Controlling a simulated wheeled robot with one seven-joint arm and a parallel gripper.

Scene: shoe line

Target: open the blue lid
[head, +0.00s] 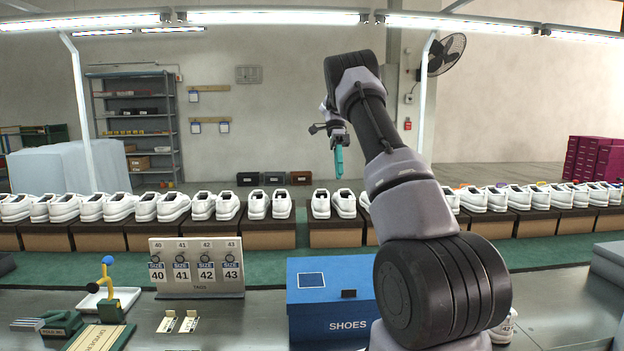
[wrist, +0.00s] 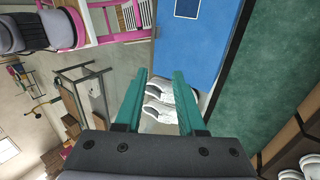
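The blue box marked SHOES (head: 345,325) stands on the work table, partly hidden by my arm at its right. The lid also shows in the wrist view (wrist: 205,50), to the right of and beyond the fingers. My gripper (head: 338,163) is raised well above and behind the box. In the wrist view its two teal fingers (wrist: 160,74) are apart with nothing held between them.
White shoes (wrist: 158,104) show beyond the fingers, apart from them. A size-tag stand (head: 197,268) is left of the box, with a blue-and-yellow tool (head: 108,280) farther left. A row of shoes on boxes (head: 266,234) crosses behind the table. The air around my gripper looks clear.

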